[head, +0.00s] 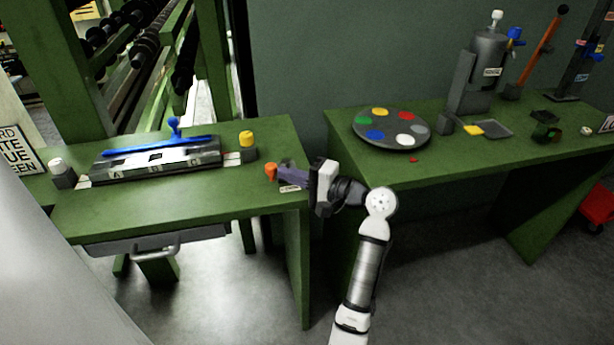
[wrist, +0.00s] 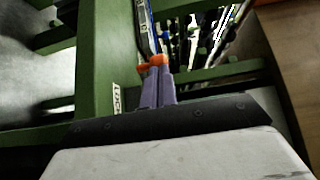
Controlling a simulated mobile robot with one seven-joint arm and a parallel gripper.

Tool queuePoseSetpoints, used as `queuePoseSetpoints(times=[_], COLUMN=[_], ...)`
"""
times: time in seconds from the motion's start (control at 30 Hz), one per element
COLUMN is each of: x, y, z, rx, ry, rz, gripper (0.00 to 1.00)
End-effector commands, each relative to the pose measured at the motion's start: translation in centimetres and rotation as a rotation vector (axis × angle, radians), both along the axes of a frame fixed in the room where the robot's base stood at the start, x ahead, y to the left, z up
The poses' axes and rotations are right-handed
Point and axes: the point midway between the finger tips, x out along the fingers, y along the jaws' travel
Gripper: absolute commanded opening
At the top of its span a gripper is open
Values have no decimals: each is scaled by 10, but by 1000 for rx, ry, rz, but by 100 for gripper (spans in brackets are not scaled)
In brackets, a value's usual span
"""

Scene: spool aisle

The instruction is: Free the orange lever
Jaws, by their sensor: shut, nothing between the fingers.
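An orange lever (head: 549,38) with a dark knob leans up to the right from a dark base at the back of the right green table. My gripper (head: 276,173) is far to its left, low over the right edge of the left green table. Its purple fingers (wrist: 158,88) are shut. Orange shows at their ends in both views; I cannot tell whether it is part of the fingers or a separate piece. A small white label (wrist: 117,99) lies beside the fingers, and its print seems to read LOCK. The lever is not in the wrist view.
The left table (head: 180,205) holds a blue-handled bar (head: 160,145), a yellow knob (head: 247,139) and a white knob (head: 57,165). The right table (head: 460,150) holds a disc of coloured spots (head: 390,128) and a grey canister (head: 489,55). A gap separates the tables.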

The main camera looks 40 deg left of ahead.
Motion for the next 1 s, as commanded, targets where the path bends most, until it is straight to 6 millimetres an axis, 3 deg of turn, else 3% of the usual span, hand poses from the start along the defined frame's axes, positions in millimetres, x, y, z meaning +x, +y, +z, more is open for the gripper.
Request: queuePoseSetpoints(times=[1.0], x=[-7], y=[11], z=[0], rx=[-2], ry=[-1], rz=[-91], gripper=[0])
